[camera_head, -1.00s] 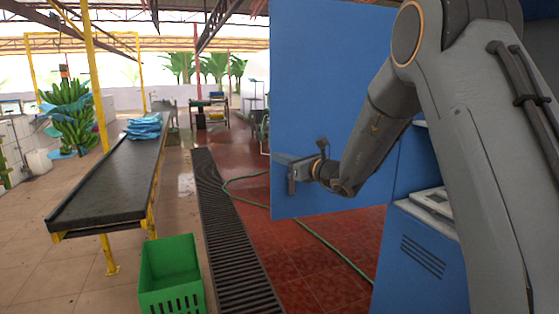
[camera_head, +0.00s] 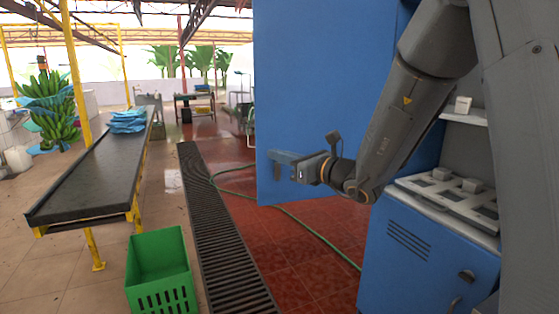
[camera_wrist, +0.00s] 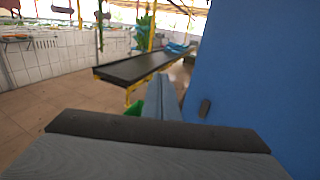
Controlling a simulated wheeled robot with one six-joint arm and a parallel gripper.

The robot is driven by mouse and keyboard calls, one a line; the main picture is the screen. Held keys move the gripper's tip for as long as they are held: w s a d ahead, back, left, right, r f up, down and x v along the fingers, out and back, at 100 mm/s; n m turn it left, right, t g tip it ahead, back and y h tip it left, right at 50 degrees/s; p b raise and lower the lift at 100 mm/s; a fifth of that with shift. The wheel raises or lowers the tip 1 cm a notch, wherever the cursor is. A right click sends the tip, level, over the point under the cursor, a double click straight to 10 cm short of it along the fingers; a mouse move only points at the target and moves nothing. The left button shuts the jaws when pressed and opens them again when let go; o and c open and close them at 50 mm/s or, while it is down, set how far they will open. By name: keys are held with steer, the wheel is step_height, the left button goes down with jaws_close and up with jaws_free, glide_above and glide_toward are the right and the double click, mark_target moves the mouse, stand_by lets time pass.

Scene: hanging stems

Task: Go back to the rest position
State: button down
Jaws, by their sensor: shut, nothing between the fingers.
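My gripper (camera_head: 276,160) points left in the head view, in front of the open blue cabinet door (camera_head: 292,60). Its fingers are shut with nothing between them. In the wrist view the two grey fingers (camera_wrist: 162,98) lie side by side at the centre, and the blue door (camera_wrist: 265,75) fills the right side. I cannot tell whether the gripper touches the door.
The blue cabinet (camera_head: 420,262) stands at the right with a light tray of white blocks (camera_head: 455,200). A black conveyor table (camera_head: 95,182) and a green crate (camera_head: 160,270) stand left. A floor grate (camera_head: 222,235), a green hose (camera_head: 318,232) and hanging bananas (camera_head: 50,110) also show.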

steer(key=s+a+f+n+g+h, duration=0.1)
steer(key=s+f+n+g, duration=0.5)
steer(key=s, duration=0.4)
steer(key=s+a+f+n+g+h, duration=0.1)
steer(key=s+f+n+g+h, duration=0.1)
steer(key=s+f+n+g, duration=0.5)
steer(key=s+d+f+n+h, duration=0.4)
steer(key=s+d+n, duration=0.3)
steer(key=d, duration=0.2)
steer(key=s+d+f+n+h, duration=0.5)
steer(key=s+d+f+n, duration=0.1)
steer(key=d, duration=0.3)
steer(key=shift+s+n+h, duration=0.3)
steer(key=shift+s+n, duration=0.3)
steer(key=shift+s, duration=0.25)
